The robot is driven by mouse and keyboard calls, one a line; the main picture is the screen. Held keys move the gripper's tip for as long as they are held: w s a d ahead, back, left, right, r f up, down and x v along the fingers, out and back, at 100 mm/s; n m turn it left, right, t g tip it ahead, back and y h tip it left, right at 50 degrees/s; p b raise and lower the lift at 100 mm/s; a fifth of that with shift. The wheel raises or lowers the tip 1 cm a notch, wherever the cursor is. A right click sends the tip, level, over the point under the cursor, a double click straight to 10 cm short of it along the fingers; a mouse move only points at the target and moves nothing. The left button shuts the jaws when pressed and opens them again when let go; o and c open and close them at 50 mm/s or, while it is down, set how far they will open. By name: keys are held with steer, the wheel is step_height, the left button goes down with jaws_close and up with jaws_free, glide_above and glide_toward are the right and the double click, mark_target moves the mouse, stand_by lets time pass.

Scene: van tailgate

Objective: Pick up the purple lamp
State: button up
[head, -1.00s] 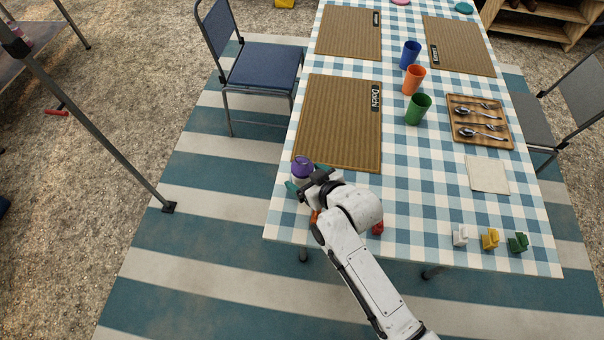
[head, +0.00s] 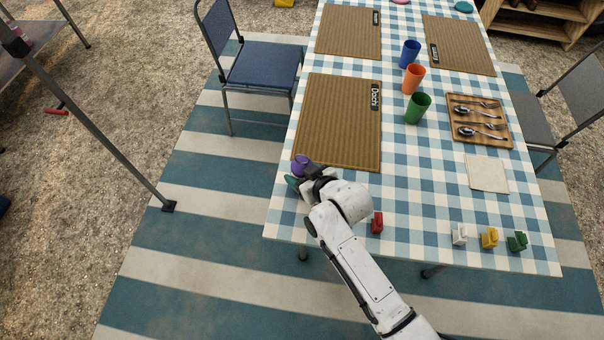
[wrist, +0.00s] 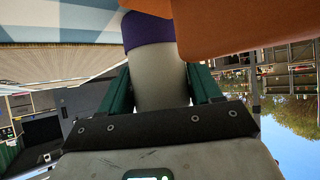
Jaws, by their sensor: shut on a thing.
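The purple lamp (head: 300,165) is at the near left edge of the checked table, by the bottom left corner of the near placemat. In the wrist view its pale body and purple band (wrist: 149,32) stand between my two green fingers. My gripper (head: 299,179) is shut on the lamp; it also shows in the wrist view (wrist: 161,88). The head view hides most of the lamp's body behind my gripper. I cannot tell whether its base touches the table.
An orange thing (wrist: 225,25) is close beside the lamp in the wrist view. A red lamp-like item (head: 377,223) stands right of my arm. White (head: 460,235), yellow (head: 490,238) and green (head: 517,241) items stand at the near right. A ribbed placemat (head: 340,120) lies beyond my gripper.

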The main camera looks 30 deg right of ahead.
mark_target(302, 168)
steer(key=c, duration=0.3)
steer(key=shift+r, duration=0.4)
step_height(302, 168, up, 2)
steer(key=shift+r, duration=0.2)
steer(key=d+v, duration=0.1)
steer(key=v, duration=0.4)
steer(key=d+v, duration=0.1)
steer(key=v, duration=0.5)
steer(key=d+v, duration=0.1)
steer(key=v, duration=0.4)
steer(key=shift+d+r+b, duration=0.2)
steer(key=shift+r+b, duration=0.15)
steer(key=shift+r, duration=0.1)
